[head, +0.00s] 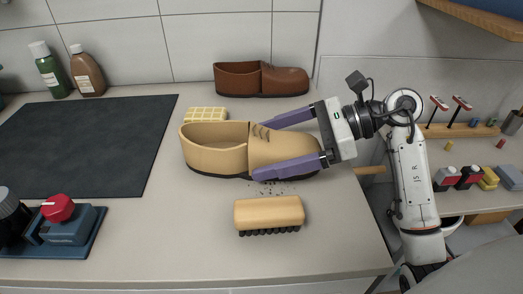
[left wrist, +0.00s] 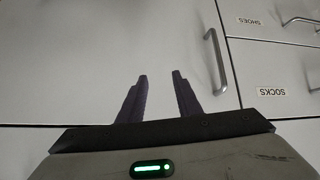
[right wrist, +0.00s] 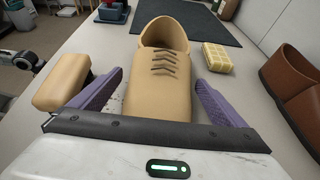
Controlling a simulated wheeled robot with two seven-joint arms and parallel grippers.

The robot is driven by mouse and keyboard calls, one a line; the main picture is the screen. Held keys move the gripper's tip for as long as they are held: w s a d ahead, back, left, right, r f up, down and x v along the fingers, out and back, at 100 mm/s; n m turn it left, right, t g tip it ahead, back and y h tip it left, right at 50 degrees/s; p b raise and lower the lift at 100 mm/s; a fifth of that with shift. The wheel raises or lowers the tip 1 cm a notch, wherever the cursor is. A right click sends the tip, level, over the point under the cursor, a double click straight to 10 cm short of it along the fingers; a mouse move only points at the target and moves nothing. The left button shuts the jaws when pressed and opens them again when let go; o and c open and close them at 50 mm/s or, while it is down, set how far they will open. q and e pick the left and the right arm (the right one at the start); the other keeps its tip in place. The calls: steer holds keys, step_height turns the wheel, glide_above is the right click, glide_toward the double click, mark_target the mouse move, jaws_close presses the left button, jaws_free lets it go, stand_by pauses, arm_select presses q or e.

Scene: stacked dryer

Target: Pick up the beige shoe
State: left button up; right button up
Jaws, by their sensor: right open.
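The beige shoe (head: 218,148) stands upright on the counter, its toe pointing right and its opening on the left in the head view. My right gripper (head: 262,150) reaches in from the right, open, with one purple finger on the far side of the shoe and one on the near side. In the right wrist view the laced front of the shoe (right wrist: 160,85) lies between the two fingers, with gaps visible beside it. My left gripper (left wrist: 160,80) shows in its own wrist view, fingers apart and empty, facing drawer fronts. It is outside the head view.
A wooden brush (head: 269,212) lies just in front of the shoe, near the right gripper's near finger, with dark crumbs between. A yellow sponge (head: 206,114) lies behind the shoe. A brown shoe (head: 262,80) stands by the wall. A dark mat (head: 80,145) covers the left.

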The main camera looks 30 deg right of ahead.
steer(key=shift+r, duration=0.1)
steer(key=c, duration=1.4)
